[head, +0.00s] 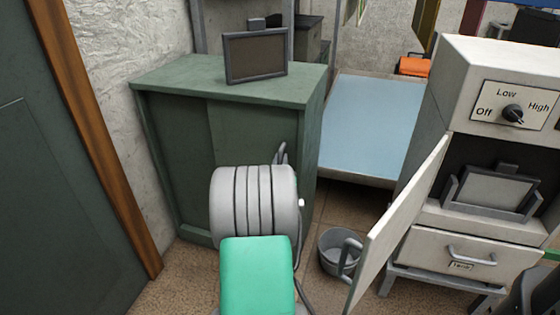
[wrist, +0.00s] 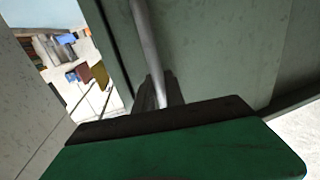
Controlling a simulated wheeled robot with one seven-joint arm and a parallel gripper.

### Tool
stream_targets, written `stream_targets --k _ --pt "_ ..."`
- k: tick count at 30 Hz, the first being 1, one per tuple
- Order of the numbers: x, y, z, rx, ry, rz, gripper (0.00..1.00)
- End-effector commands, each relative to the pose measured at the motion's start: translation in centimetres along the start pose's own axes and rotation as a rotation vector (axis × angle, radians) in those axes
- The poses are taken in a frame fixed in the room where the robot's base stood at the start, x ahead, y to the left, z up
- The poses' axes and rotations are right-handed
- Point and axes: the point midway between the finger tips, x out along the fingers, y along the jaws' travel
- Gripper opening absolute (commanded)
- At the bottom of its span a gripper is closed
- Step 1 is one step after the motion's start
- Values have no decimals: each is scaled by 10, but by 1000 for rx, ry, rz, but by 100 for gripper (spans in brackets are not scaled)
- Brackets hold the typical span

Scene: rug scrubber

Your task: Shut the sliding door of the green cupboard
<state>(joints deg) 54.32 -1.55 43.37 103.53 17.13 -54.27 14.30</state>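The green cupboard (head: 228,83) stands left of centre in the head view, with a flat top and two front panels. The left panel (head: 178,145) looks set back behind the right panel (head: 255,135). A grey curved handle (head: 281,154) shows at the right panel's right side, partly hidden by my arm. In the wrist view a grey handle bar (wrist: 148,45) runs down the green front toward my gripper (wrist: 158,95). A dark ridged finger part shows against the bar's lower end. The gripper's green and black body hides the rest, so grip and contact are unclear.
A dark framed panel (head: 256,55) stands on the cupboard. A white unit (head: 455,95) with a knob and an open door (head: 400,225) stands at right. A grey bucket (head: 338,245) is on the floor. A pale blue table (head: 370,125) lies behind. A wood-framed door is at left.

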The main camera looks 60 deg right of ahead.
Motion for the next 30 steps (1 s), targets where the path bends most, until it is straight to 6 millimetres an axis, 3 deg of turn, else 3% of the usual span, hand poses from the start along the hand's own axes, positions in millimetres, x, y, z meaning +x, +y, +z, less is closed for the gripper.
stream_targets --k 8,17,25,30 --pt "-1 2 2 -5 -5 4 36" --pt "-6 -2 1 -3 -3 -1 36" --pt "-57 -1 0 -5 -3 -1 36" --pt "-77 0 2 -5 -4 2 36"
